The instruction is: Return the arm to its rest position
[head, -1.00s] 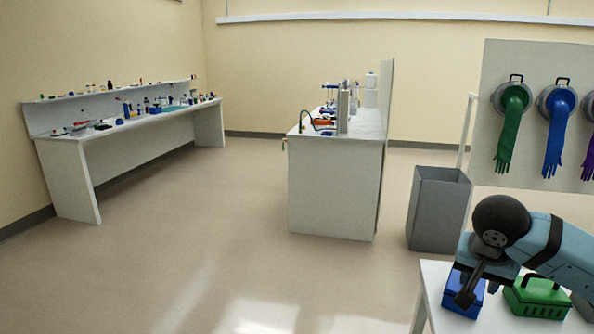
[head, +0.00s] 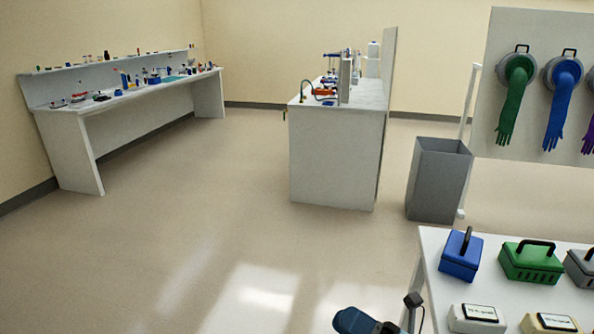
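My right arm shows only in part at the bottom edge of the head view, low beside the near table's left front leg. The dark end of my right gripper (head: 413,301) sticks up there, left of the table and clear of the boxes on it. Most of the gripper is cut off by the frame, so I cannot tell whether it is open or shut. I see nothing held in the part that shows. My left gripper is out of view.
The near white table (head: 436,244) holds a blue box (head: 461,258), a green box (head: 531,264), a grey box (head: 582,267) and small labelled devices (head: 478,318). A grey bin (head: 436,182) stands behind. Gloves (head: 563,105) hang on a panel. The floor at centre left is clear.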

